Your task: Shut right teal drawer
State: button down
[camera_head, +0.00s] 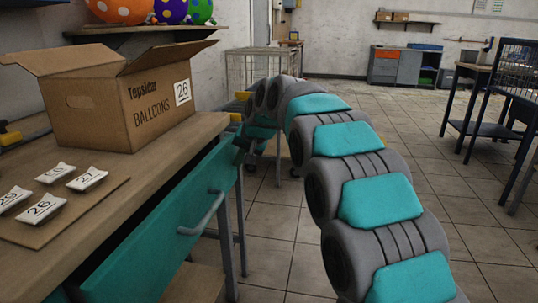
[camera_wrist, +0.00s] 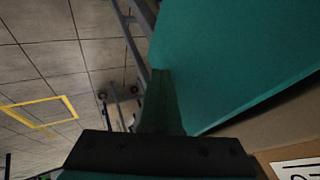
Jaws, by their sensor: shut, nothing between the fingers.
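The teal drawer (camera_head: 165,240) is under the wooden table's edge in the head view, with a grey bar handle (camera_head: 206,217) on its front. Its front seems to stand slightly out from the table, but I cannot tell how far. In the wrist view a broad teal face (camera_wrist: 235,60), likely this drawer front, fills the upper right. My gripper (camera_wrist: 159,85) is shut and empty, its fingers overlapping the left edge of that face; contact is not clear. In the head view my arm curves away and its end is at the drawer's far end, with the fingertips hard to make out.
An open cardboard box (camera_head: 110,112) and several numbered packets (camera_head: 42,208) on a board sit on the wooden table (camera_head: 150,170). Balloons (camera_head: 170,10) rest on a shelf behind. A wire-sided table (camera_head: 510,75) stands at right. The tiled floor (camera_head: 420,125) is mostly clear.

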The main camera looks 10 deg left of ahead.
jog(key=a+p, duration=0.1)
jog(key=a, duration=0.3)
jog(key=shift+a, duration=0.2)
jog(key=shift+w+a+r, duration=0.1)
jog(key=shift+a+r, duration=0.05)
jog(key=shift+a, duration=0.25)
